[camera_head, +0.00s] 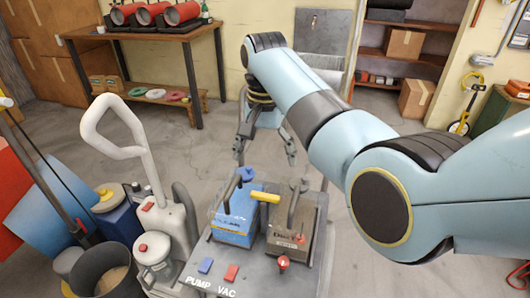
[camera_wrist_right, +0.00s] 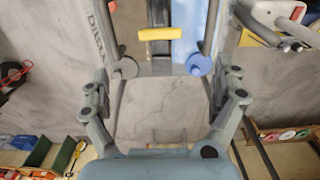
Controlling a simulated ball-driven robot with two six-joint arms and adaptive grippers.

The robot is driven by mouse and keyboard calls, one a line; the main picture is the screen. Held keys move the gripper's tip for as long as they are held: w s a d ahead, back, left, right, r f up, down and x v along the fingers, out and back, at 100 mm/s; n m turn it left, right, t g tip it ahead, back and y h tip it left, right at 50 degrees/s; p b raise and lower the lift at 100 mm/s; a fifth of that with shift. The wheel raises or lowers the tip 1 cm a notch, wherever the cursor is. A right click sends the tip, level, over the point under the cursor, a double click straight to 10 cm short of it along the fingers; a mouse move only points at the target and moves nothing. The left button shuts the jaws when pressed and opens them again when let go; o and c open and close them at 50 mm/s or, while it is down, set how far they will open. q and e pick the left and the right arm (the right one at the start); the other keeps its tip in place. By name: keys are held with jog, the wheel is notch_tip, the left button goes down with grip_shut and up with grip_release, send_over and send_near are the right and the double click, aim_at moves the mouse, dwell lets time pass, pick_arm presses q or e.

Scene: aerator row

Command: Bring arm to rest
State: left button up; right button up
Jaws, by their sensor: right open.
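My right arm reaches in from the right of the head view and bends down at the back of a machine (camera_head: 205,262). My right gripper (camera_head: 265,155) hangs open and empty, beyond the machine's two tanks. In the right wrist view its two fingers (camera_wrist_right: 160,75) are spread wide, with bare floor and the machine's edge between them. The blue tank (camera_head: 232,228) and the brown tank (camera_head: 287,242) stand side by side on the machine. A yellow grip (camera_head: 265,196) lies between them near the top; it also shows in the wrist view (camera_wrist_right: 160,33). My left gripper is not in view.
A white long-handled machine (camera_head: 160,205) and a dark bucket (camera_head: 105,275) stand at the left. A wooden bench (camera_head: 150,35) with red cylinders is at the back left. Shelves with a carton (camera_head: 405,42) stand at the back right. Grey floor (camera_head: 185,150) is clear behind the machine.

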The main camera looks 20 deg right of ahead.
jog(key=s+d+f+n+t, duration=0.1)
jog(key=s+d+f, duration=0.25)
jog(key=s, duration=0.35)
jog(key=s+d+f+n+t, duration=0.1)
jog(key=s+d+f+n, duration=0.1)
jog(key=s+d, duration=0.45)
jog(key=s+r+n+t, duration=0.1)
jog(key=s+r+n, duration=0.25)
jog(key=s, duration=0.65)
jog(key=s+r+n+t, duration=0.15)
jog(key=s+r, duration=0.25)
jog(key=s, duration=0.5)
jog(key=s+d+f+g+b, duration=0.2)
jog(key=f+b, duration=0.6)
jog(key=f, duration=2.5)
jog(key=s+d+f+b, duration=0.1)
jog(key=s+f+b, duration=0.2)
jog(key=s+f, duration=0.6)
jog(key=s+d+f+g+b, duration=0.1)
jog(key=s+f+b, duration=0.2)
jog(key=s+f, duration=0.6)
notch_tip(320, 180, down, 6)
jog(key=shift+s+d+f+m+h, duration=0.1)
jog(key=shift+s+d+m+h, duration=0.05)
jog(key=shift+s+m+h, duration=0.2)
